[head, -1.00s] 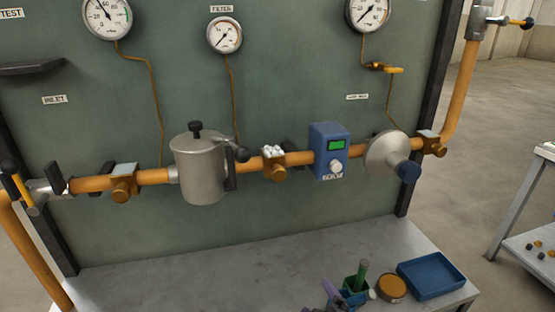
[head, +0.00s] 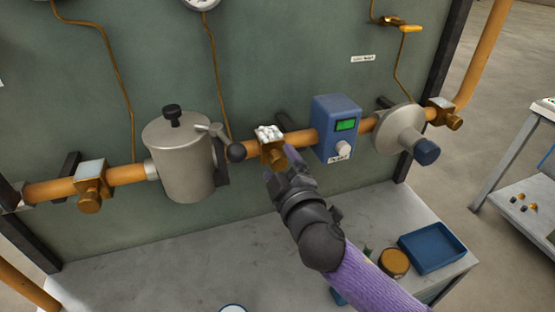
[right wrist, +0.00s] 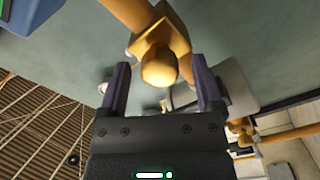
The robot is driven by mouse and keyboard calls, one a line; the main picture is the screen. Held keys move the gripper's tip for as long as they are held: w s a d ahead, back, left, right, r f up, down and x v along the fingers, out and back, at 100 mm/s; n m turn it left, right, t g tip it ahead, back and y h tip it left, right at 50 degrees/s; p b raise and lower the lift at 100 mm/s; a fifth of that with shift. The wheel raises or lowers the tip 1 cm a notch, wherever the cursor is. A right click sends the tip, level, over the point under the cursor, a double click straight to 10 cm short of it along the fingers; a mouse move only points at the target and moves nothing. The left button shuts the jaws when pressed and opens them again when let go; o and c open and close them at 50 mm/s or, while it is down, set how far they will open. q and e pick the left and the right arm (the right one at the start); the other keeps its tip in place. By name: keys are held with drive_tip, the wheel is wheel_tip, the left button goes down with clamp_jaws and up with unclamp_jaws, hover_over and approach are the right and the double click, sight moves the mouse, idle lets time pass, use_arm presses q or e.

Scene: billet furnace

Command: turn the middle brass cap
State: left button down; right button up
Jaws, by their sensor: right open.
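The middle brass cap (head: 277,158) is on the front of the brass block on the orange pipe, between the grey canister and the blue meter. It also shows in the right wrist view (right wrist: 159,66) as a rounded brass knob. My right gripper (right wrist: 162,82) is open, with one finger on each side of the cap and a visible gap to each. In the head view my right gripper (head: 284,168) is just below and right of the cap and partly overlaps it. My left gripper is not in view.
Another brass cap (head: 90,201) is further left. A blue tray (head: 432,247) and a round tin (head: 394,262) are on the bench.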

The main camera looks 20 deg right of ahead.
drive_tip(key=shift+w, duration=0.75)
clamp_jaws()
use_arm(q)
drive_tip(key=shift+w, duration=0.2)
